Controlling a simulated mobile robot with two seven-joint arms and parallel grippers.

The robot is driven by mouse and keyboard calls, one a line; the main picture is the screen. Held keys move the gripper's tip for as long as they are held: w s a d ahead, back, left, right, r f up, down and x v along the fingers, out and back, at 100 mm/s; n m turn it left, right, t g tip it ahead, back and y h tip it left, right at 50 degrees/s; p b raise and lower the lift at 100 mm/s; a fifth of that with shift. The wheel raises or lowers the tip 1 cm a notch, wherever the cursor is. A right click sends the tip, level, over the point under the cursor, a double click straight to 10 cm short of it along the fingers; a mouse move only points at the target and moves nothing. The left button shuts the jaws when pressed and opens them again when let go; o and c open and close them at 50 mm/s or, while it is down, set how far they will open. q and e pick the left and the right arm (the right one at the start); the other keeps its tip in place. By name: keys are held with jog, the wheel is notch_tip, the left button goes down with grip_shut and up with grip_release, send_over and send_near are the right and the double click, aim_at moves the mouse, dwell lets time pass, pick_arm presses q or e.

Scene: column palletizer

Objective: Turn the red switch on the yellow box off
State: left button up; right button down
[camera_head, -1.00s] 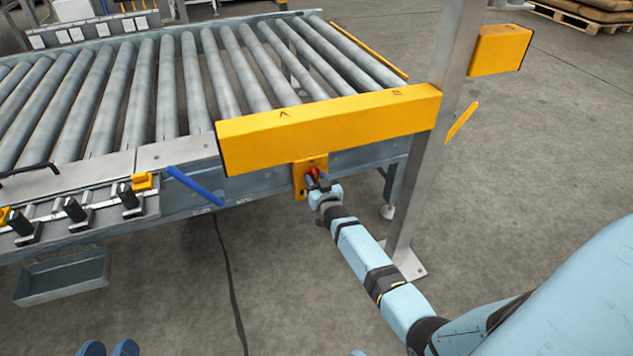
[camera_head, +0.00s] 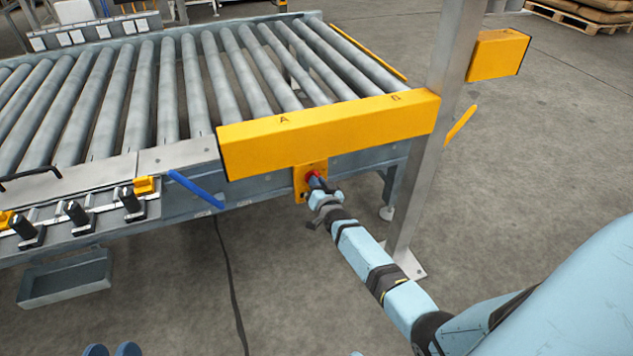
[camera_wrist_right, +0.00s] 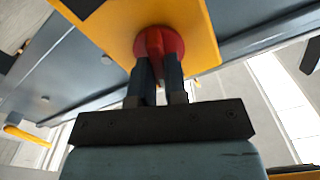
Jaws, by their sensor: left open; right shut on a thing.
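The red switch (camera_head: 311,175) is a round knob with a raised grip bar on a small yellow box (camera_head: 301,191). The box sits under the long yellow beam on the conveyor's near side. In the right wrist view the red switch (camera_wrist_right: 174,41) stands out from the yellow box (camera_wrist_right: 203,52), its grip bar running roughly up and down the picture. My right gripper (camera_head: 317,184) is shut on the switch. Its two dark fingers (camera_wrist_right: 157,66) flank the grip bar and hide part of it. My left gripper is not seen.
The long yellow beam (camera_head: 330,130) marked A and B overhangs the box. A grey post (camera_head: 428,160) stands to the right, close to my right arm. A blue lever (camera_head: 195,188) sticks out to the left. Below the box is open floor with a dark cable (camera_head: 230,285).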

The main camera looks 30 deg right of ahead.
pick_arm(q)
jog(key=shift+w+a+f+m+b, duration=0.15)
jog(key=shift+w+f+m+b, duration=0.2)
jog(key=shift+b, duration=0.75)
pick_arm(e)
jog(key=shift+s+d+f+m, duration=0.1)
jog(key=shift+f+m, duration=0.1)
jog(key=shift+m, duration=3.25)
jog(key=shift+f+m, duration=0.15)
jog(key=shift+m, duration=3.3)
pick_arm(q)
jog(key=shift+w, duration=0.1)
jog(key=shift+f, duration=0.1)
pick_arm(e)
jog(key=c, duration=1.2)
grip_release()
jog(key=shift+c, duration=0.2)
pick_arm(q)
jog(key=shift+f, duration=0.15)
pick_arm(e)
jog(key=shift+o, duration=0.5)
jog(key=shift+s+r, duration=0.1)
